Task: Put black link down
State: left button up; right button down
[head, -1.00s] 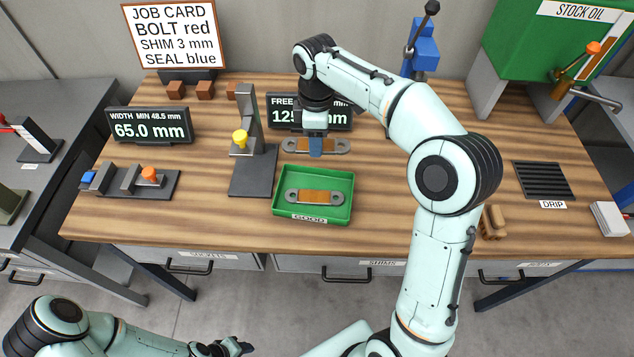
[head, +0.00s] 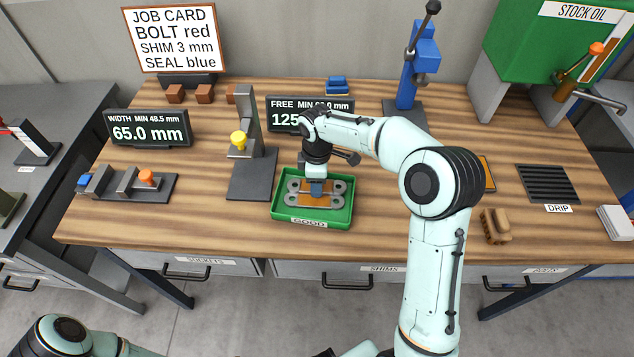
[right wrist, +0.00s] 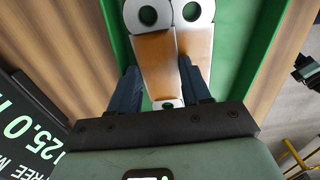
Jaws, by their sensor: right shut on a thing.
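My right gripper (head: 317,192) is over the green tray (head: 281,208) marked GOOD, pointing down and shut on a link (head: 337,187). The link has grey ring ends and an orange-brown middle; I see no black on it. It lies level at the tray, just behind a second, similar link (head: 300,200). Whether it touches the tray floor I cannot tell. In the right wrist view, the held link (right wrist: 154,58) shows between the fingers, with the other link (right wrist: 196,35) close beside it. My left arm shows at the bottom left, its gripper out of view.
A grey stand with a yellow knob (head: 239,139) is left of the tray. The free-length display (head: 285,115) stands behind it. A blue press (head: 424,60) is at the back, and a brown block (head: 495,226) lies to the right. The table right of the tray is partly hidden by my arm.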

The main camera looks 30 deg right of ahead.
jog(key=shift+s+f, duration=0.15)
jog(key=shift+f, duration=0.3)
jog(key=c, duration=0.5)
grip_release()
jog(key=shift+f, duration=0.15)
pick_arm(q)
jog(key=shift+w+r+p, duration=0.8)
jog(key=shift+w+r, duration=0.2)
jog(key=shift+r, duration=0.05)
pick_arm(e)
notch_tip(320, 180, up, 12)
jog(key=shift+r, duration=0.25)
